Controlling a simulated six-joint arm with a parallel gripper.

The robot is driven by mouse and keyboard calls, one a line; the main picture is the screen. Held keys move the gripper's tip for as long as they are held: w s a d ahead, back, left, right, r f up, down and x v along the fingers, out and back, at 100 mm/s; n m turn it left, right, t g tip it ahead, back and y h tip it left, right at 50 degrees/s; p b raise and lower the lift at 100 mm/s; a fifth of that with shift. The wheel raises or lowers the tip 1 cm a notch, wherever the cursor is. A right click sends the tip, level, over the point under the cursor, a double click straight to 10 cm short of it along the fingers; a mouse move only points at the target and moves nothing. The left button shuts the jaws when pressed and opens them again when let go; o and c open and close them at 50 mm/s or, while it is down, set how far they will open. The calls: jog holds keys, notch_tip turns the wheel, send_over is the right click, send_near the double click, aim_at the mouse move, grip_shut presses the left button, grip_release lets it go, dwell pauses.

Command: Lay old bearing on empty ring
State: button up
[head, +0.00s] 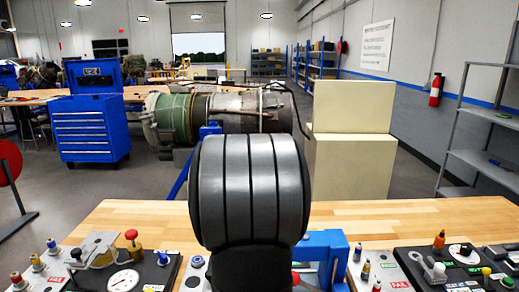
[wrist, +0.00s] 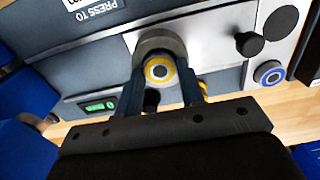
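In the wrist view my gripper (wrist: 160,82) has its two dark fingers apart, one on each side of a small round part with a yellow ring and a grey centre (wrist: 159,70). A grey rounded piece (wrist: 158,40) shows just beyond it, between the fingertips. I cannot tell whether the fingers press on either, or which is the old bearing. A blue ring with a pale band and dark centre (wrist: 268,73) lies to the right on the light panel. In the head view my own arm hides the gripper and the middle of the bench.
A black knob (wrist: 248,43) and a black disc (wrist: 281,23) stand near the blue ring. The wooden bench (head: 420,217) holds a gauge (head: 123,280), several small coloured-top parts at left and right, and a blue fixture (head: 325,245). Bare wood lies along its far edge.

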jog(key=shift+r, duration=0.3)
grip_shut()
jog(key=shift+r, duration=0.7)
jog(key=shift+r, duration=0.15)
jog(key=shift+r, duration=2.9)
jog(key=a+f, duration=0.3)
jog(key=a, duration=1.2)
jog(key=shift+s+a+f, duration=0.15)
jog(key=shift+a+f, duration=0.05)
jog(key=shift+f, duration=1.1)
jog(key=shift+s+a+f, duration=0.1)
jog(key=shift+a+f, duration=0.05)
jog(key=shift+f, duration=1.1)
jog(key=shift+f, duration=0.9)
